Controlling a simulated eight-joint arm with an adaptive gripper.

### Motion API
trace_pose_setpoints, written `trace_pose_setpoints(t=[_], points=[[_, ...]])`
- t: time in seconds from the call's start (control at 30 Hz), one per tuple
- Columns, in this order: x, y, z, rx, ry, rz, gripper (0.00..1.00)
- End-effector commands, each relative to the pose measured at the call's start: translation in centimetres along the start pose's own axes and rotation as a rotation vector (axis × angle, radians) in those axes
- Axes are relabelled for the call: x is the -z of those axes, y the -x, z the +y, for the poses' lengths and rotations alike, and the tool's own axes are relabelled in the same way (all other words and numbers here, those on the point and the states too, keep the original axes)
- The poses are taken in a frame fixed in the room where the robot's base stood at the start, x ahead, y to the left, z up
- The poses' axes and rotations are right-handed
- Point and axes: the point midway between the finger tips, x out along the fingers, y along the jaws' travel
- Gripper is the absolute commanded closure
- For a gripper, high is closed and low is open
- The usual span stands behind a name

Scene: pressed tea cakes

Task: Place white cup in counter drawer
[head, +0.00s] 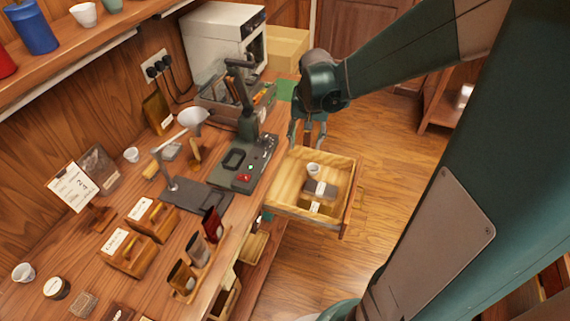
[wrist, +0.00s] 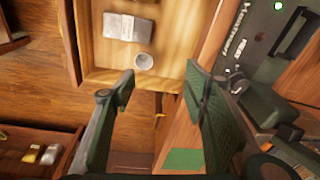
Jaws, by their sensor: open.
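A small white cup (head: 313,169) stands inside the pulled-out counter drawer (head: 284,186), near its back side in the head view. In the wrist view the cup (wrist: 144,61) sits on the drawer floor near a corner, next to a grey block with a white label (wrist: 128,27). My gripper (head: 307,140) is above the drawer's far edge. In the wrist view its two fingers (wrist: 160,95) are spread wide with nothing between them, and the cup lies beyond the fingertips, apart from them.
The wooden counter (head: 190,224) holds a grey-green press (head: 240,160), a lamp-like stand (head: 180,190), wooden boxes (head: 128,252) and several tins. Other white cups stand on the counter (head: 23,272) and on the shelf (head: 84,14). The floor (head: 400,150) right of the drawer is clear.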

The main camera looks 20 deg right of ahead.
Motion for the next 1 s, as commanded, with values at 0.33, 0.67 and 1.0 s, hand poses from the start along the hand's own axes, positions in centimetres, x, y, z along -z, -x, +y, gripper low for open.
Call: trace_pose_setpoints(t=[0.33,0.67,1.0], points=[[-3.8,4.8,-1.8,0.037,0.115,0.084,0.56],[-7.6,8.5,-3.0,0.07,0.222,0.164,0.56],[-11.8,11.5,-3.7,0.104,0.331,0.248,0.56]])
